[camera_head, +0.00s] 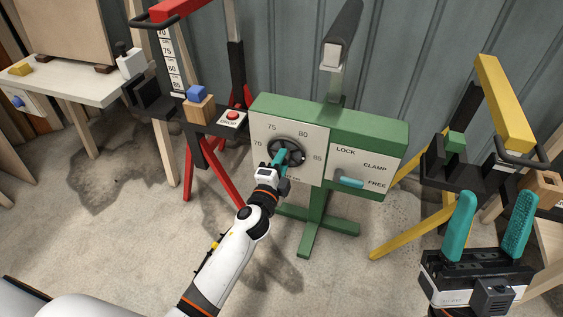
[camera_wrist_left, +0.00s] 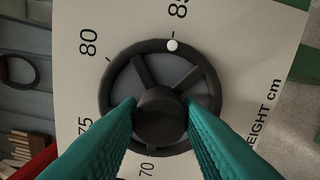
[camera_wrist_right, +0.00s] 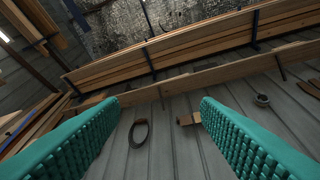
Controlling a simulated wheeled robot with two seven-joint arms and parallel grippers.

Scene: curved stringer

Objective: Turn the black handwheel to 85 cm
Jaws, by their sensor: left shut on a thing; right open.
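The black handwheel (camera_head: 287,152) is on the white dial plate of the green stand. In the left wrist view its rim (camera_wrist_left: 205,62) has a white dot (camera_wrist_left: 172,45) that sits just beneath the 85 mark, with 80 to the left. My left gripper (camera_head: 281,160) is shut on the wheel's central hub (camera_wrist_left: 160,117), its teal fingers on either side, covering the lower rim. My right gripper (camera_head: 490,215) is open and empty, apart from the stand at the lower right; its fingers also show in the right wrist view (camera_wrist_right: 160,108).
A red stand (camera_head: 188,165) with a red button (camera_head: 232,115) is to the left. A yellow stand (camera_head: 505,100) is to the right, near my right gripper.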

